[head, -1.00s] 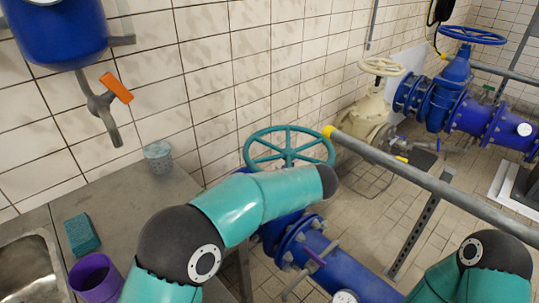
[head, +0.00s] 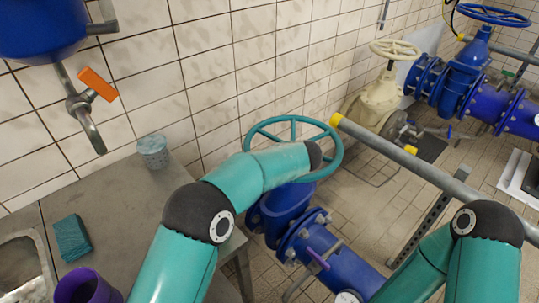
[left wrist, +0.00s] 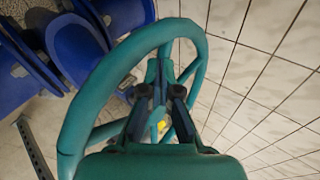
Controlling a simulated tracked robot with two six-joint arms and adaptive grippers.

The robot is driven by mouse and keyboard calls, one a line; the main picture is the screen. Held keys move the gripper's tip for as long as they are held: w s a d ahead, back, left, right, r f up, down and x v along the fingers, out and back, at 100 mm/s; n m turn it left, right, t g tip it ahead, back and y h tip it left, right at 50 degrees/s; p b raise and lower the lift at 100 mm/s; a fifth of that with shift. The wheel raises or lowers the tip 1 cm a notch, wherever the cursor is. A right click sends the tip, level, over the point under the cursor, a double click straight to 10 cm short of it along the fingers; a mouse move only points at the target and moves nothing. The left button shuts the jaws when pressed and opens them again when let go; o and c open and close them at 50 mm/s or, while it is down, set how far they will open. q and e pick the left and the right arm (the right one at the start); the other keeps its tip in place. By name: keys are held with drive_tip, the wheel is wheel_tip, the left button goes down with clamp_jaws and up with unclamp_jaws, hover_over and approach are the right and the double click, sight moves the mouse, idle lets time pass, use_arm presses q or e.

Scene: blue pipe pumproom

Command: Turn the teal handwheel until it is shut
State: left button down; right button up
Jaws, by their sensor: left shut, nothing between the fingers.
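The teal handwheel (head: 335,140) sits on top of a blue valve in the middle of the head view, partly covered by my left arm. In the left wrist view the handwheel's rim (left wrist: 88,110) and spokes fill the middle. My left gripper (left wrist: 161,92) is shut there, its dark fingers in front of the wheel's spokes with nothing between them. Whether the fingers touch a spoke I cannot tell. In the head view the left gripper is hidden behind the arm's end. My right arm shows at the lower right, but its gripper is out of view.
A metal counter (head: 120,205) stands at left with a cup (head: 153,152), a teal sponge (head: 72,238) and a purple cup (head: 85,288). A grey rail (head: 440,188) runs past the wheel's right side. A cream valve (head: 380,100) and blue pipework stand behind. The tiled wall is close.

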use_arm(q)
drive_tip(key=shift+x, duration=0.95)
drive_tip(key=shift+d, duration=0.1)
drive_tip(key=shift+w+a+m+h+b, duration=0.3)
drive_tip(key=shift+a+m+h+b, duration=0.1)
drive_tip(key=shift+m+b, duration=0.1)
